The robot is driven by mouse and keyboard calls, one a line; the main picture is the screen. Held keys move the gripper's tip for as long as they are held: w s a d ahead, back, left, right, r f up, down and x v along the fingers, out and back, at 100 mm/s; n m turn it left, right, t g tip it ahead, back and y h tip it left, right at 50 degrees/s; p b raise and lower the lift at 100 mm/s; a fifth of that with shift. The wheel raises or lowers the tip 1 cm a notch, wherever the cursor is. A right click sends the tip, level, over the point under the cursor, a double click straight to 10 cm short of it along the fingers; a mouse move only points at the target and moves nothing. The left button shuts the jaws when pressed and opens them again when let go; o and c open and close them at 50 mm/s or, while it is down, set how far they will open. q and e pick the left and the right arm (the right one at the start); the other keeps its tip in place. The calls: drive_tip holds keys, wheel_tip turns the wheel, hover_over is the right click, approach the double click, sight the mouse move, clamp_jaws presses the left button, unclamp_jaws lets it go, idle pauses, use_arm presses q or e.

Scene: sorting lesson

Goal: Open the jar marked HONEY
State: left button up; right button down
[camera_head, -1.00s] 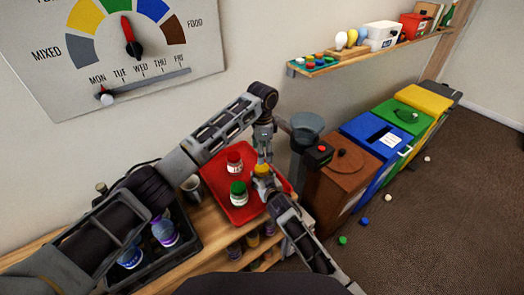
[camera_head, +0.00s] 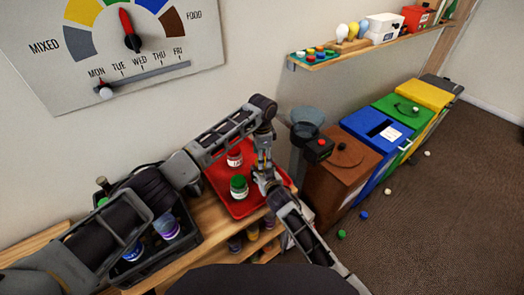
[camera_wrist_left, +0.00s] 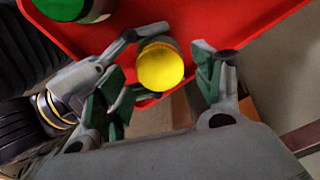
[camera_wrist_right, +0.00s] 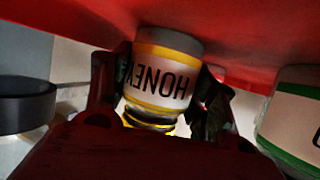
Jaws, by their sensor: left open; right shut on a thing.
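The HONEY jar (camera_wrist_right: 165,75), with a white and yellow label, shows upside down in the right wrist view. My right gripper (camera_wrist_right: 160,95) is shut on its sides, close to the red tray (camera_wrist_right: 260,30). Its yellow lid (camera_wrist_left: 161,68) is on and shows in the left wrist view. My left gripper (camera_wrist_left: 160,85) is open, with its fingers apart on either side of the lid in that view; I cannot tell whether they touch it. In the head view my left gripper (camera_head: 263,162) is just above my right gripper (camera_head: 266,182), and together they hide most of the jar.
A green-lidded jar (camera_head: 239,187) and a red-lidded jar (camera_head: 234,159) stand in the red tray close to the grippers. A dark crate with bottles (camera_head: 167,228) is at the left. A brown bin (camera_head: 340,165) stands right of the tray.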

use_arm(q)
drive_tip(key=shift+f, duration=0.8)
drive_tip(key=shift+c, duration=0.3)
drive_tip(key=c, duration=1)
drive_tip(key=n, duration=0.6)
drive_tip(key=shift+r, duration=1.2)
drive_tip(key=shift+r, duration=1.95)
